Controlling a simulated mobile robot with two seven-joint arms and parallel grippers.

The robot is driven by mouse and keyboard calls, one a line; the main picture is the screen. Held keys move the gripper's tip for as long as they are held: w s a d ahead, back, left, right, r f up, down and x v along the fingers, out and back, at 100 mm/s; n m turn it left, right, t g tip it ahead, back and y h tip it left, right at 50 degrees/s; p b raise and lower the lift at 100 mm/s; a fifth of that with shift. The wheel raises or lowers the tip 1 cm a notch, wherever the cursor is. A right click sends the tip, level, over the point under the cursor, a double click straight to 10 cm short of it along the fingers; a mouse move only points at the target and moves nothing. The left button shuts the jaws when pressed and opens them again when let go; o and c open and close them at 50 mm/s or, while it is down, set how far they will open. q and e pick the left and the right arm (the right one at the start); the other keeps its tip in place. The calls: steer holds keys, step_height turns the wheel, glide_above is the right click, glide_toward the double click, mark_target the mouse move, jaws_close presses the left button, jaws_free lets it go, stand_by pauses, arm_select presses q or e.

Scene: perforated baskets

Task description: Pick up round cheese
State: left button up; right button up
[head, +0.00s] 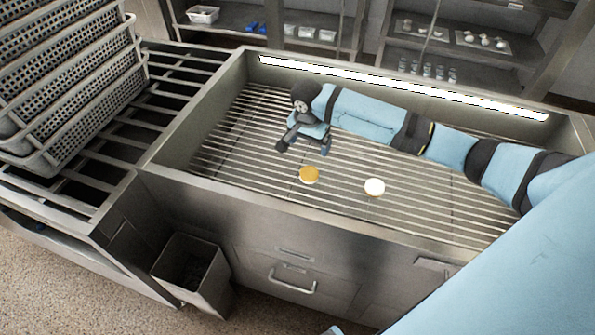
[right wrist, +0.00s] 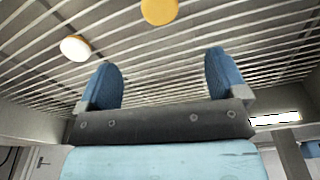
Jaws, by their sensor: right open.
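Two small round pieces lie on the metal slats of the sunken grill top. One is a golden-yellow disc (head: 309,174), and to its right is a white round piece (head: 375,187). I cannot tell for sure which is the round cheese. My right gripper (head: 303,143) is open and empty above the slats, just behind the yellow disc in the head view. In the right wrist view, the open fingers (right wrist: 163,72) have the yellow disc (right wrist: 159,11) beyond them at the top edge, and the white piece (right wrist: 75,48) to the left. My left gripper is not in view.
Raised steel walls (head: 215,95) surround the slatted area. Stacked perforated baskets (head: 60,85) stand on a rack at the left. A small open bin (head: 192,272) is at the front below. Shelves with small items (head: 440,45) are behind. The slats around both pieces are clear.

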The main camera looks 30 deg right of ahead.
glide_above(309, 172)
step_height(309, 172, down, 7)
steer(key=shift+s+d+f+b, duration=0.1)
steer(key=shift+d+f+b, duration=0.1)
steer(key=shift+b, duration=0.1)
steer(key=shift+f, duration=0.5)
steer(key=f, duration=0.5)
steer(key=shift+w+a+f+b, duration=0.1)
steer(key=shift+w+b, duration=0.1)
steer(key=shift+b, duration=0.1)
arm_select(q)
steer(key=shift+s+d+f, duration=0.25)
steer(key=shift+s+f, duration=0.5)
arm_select(e)
steer(key=c, duration=1)
